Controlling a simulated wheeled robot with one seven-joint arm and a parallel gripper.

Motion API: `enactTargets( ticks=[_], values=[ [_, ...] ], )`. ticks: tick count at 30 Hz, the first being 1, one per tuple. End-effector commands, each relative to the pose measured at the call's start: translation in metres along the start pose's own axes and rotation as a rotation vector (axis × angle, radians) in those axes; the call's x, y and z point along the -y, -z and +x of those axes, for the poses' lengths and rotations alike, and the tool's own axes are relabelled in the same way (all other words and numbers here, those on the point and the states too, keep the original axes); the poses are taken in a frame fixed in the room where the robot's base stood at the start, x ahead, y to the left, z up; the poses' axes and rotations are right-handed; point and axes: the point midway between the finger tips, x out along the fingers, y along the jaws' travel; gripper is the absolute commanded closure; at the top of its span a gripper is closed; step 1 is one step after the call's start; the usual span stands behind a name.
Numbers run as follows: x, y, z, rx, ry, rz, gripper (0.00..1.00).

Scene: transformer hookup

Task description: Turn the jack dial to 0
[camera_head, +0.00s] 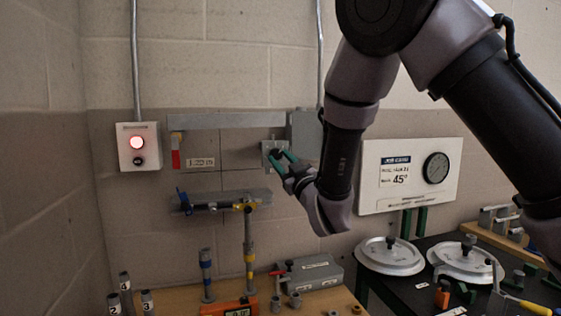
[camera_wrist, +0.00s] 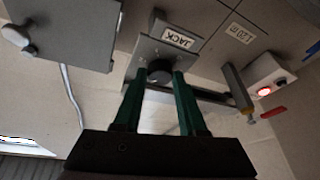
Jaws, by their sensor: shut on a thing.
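The jack dial (camera_wrist: 159,73) is a dark round knob on a small grey plate in the wrist view, with a label reading JACK (camera_wrist: 180,38) beside it. In the head view the jack plate (camera_head: 270,148) is on the wall, left of a grey box. My gripper (camera_wrist: 160,78) has green fingers, one on each side of the dial, and is shut on it. In the head view my gripper (camera_head: 281,161) reaches the plate from the lower right. The fingers partly hide the dial, and its pointer and setting cannot be read.
A grey wall box (camera_head: 305,134) stands right of the jack plate. A grey rail (camera_head: 225,120) runs above it, with a red handle (camera_head: 175,158) at its left end. A white switch box (camera_head: 138,147) has a lit red lamp. A bench below holds clamps and posts.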

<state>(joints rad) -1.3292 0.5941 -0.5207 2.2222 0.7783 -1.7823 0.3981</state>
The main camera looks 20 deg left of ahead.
Motion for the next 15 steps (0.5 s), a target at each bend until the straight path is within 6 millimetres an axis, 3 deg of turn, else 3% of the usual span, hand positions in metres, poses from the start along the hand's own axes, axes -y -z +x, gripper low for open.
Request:
enactTargets(
  ticks=[15],
  values=[
    [-0.0058, 0.0023, 0.0003, 0.029, 0.167, -0.413, 1.0]
  ],
)
